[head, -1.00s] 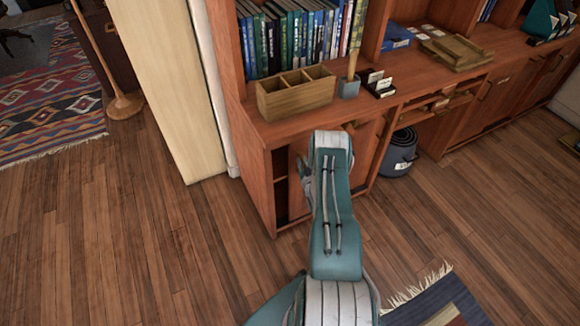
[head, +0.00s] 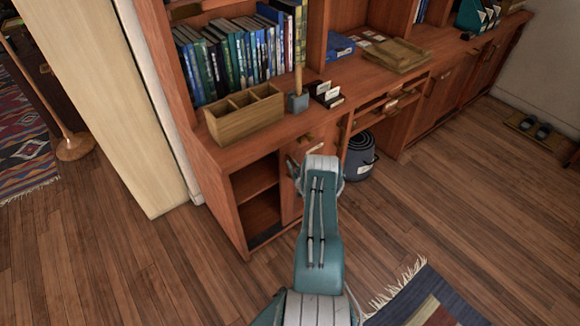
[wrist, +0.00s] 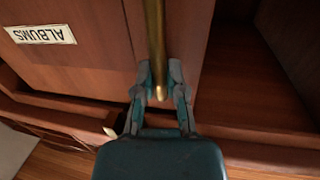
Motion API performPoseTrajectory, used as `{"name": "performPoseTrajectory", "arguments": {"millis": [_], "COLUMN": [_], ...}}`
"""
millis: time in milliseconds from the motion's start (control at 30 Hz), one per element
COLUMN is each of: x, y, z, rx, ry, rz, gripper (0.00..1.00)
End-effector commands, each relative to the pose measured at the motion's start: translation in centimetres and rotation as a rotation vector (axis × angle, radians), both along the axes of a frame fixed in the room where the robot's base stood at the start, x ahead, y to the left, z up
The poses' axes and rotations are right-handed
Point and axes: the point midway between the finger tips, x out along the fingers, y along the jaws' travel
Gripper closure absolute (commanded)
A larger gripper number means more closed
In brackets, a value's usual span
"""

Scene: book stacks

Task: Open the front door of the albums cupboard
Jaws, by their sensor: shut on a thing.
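The albums cupboard (head: 222,212) is the low reddish wood cabinet below the bookshelf in the head view. Its left part stands open, showing a shelf (head: 252,180) and a dark interior. The door (head: 290,198) is to the right of this opening, partly hidden by my arm. In the wrist view, an upside-down ALBUMS label (wrist: 40,35) is on the wood to the left. My gripper (wrist: 158,84) is shut on the lower end of a brass bar handle (wrist: 156,35). The open interior (wrist: 290,55) shows at the right.
A wooden divided box (head: 243,117), a blue pencil cup (head: 297,102) and a card holder (head: 327,94) stand on the cabinet top. A dark blue bin (head: 359,158) is on the floor right of my arm. A pale panel (head: 135,110) stands at left. Floor in front is mostly clear.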

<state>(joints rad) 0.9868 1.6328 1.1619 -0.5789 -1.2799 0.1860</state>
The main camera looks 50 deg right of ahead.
Motion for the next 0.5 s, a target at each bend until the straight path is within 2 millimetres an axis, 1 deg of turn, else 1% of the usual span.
{"name": "performPoseTrajectory", "arguments": {"millis": [67,100,133,167,500], "x": [0.13,0.12,0.13,0.12,0.02], "y": [0.28,0.31,0.32,0.32,0.2], "z": [-0.06,-0.06,-0.05,-0.05,-0.16], "rx": [0.0,0.0,0.0,0.0,0.002], "ry": [0.003,0.003,0.003,0.003,0.002], "rz": [0.004,0.005,0.004,0.004,0.003], "gripper": [1.0,0.67,0.53,0.49,0.49]}}
